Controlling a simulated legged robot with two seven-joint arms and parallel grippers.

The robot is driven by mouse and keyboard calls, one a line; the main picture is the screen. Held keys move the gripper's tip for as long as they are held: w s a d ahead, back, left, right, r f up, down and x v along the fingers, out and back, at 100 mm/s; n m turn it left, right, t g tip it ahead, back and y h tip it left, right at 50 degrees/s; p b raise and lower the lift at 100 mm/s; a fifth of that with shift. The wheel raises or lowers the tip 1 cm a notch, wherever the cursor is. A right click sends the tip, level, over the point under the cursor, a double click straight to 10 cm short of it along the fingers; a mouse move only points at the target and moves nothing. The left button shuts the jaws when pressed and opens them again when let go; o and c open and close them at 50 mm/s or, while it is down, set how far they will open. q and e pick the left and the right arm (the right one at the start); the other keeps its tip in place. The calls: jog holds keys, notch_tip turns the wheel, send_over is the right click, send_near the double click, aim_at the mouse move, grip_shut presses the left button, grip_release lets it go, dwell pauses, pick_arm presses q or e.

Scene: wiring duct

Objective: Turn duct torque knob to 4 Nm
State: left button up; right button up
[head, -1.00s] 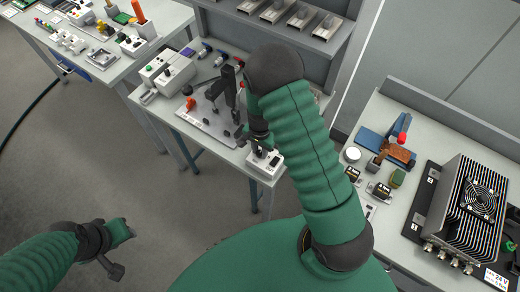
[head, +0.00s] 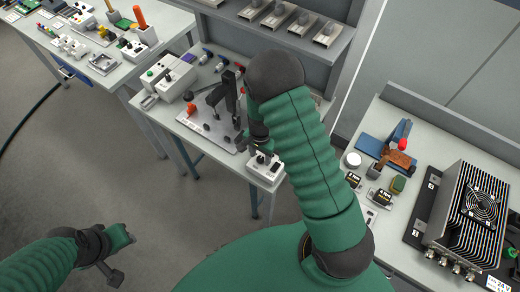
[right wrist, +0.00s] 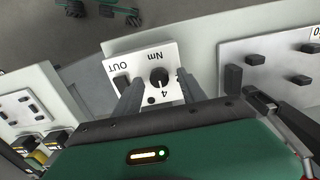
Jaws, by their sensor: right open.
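The torque unit is a white box (right wrist: 140,62) with a black round knob (right wrist: 159,77). My right gripper (right wrist: 158,95) is open, with one finger on each side of the knob; contact cannot be told. In the head view the box (head: 268,176) stands at the table's front corner under my right gripper (head: 262,150). My left gripper (head: 118,258) hangs away from the tables, its jaws unclear.
A grey plate (head: 205,128) with dark clamps and a red part lies left of the box. A white unit (head: 168,75) stands behind it. A finned heat-sink case (head: 468,215) stands on the right table. The floor (head: 80,150) at left is clear.

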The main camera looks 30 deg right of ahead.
aim_at(260, 158)
notch_tip(260, 158, up, 16)
jog(key=b, duration=0.1)
jog(key=shift+r, duration=0.15)
